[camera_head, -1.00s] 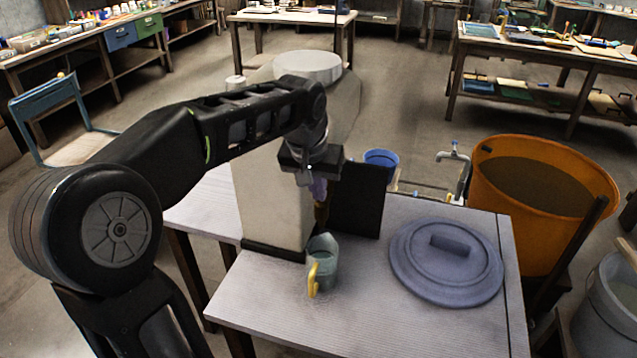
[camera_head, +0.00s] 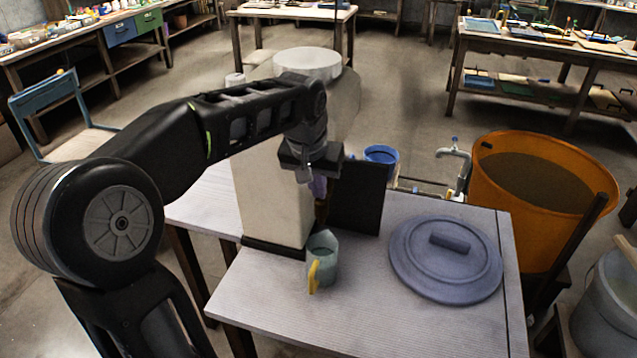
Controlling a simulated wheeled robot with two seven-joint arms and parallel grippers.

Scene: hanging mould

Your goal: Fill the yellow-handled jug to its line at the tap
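A grey-green jug (camera_head: 330,262) with a yellow handle (camera_head: 314,279) stands upright on the pale table, its handle towards me. A greyish surface shows inside it, but its line cannot be made out. A tall pale vessel (camera_head: 270,195) stands behind it. A small purple part (camera_head: 319,187) and a brownish part below it, possibly the vessel's tap, are above and behind the jug. My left gripper (camera_head: 310,178) points down at the purple part, apart from the jug. Its fingers are mostly hidden, so its opening and any contact are unclear. My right gripper is out of view.
A dark upright panel (camera_head: 356,200) stands behind the jug. A round blue-grey lid (camera_head: 446,270) lies on the table at right. Beyond are a blue bucket (camera_head: 381,158), another tap (camera_head: 456,160) and an orange tub (camera_head: 540,170). The table's front is clear.

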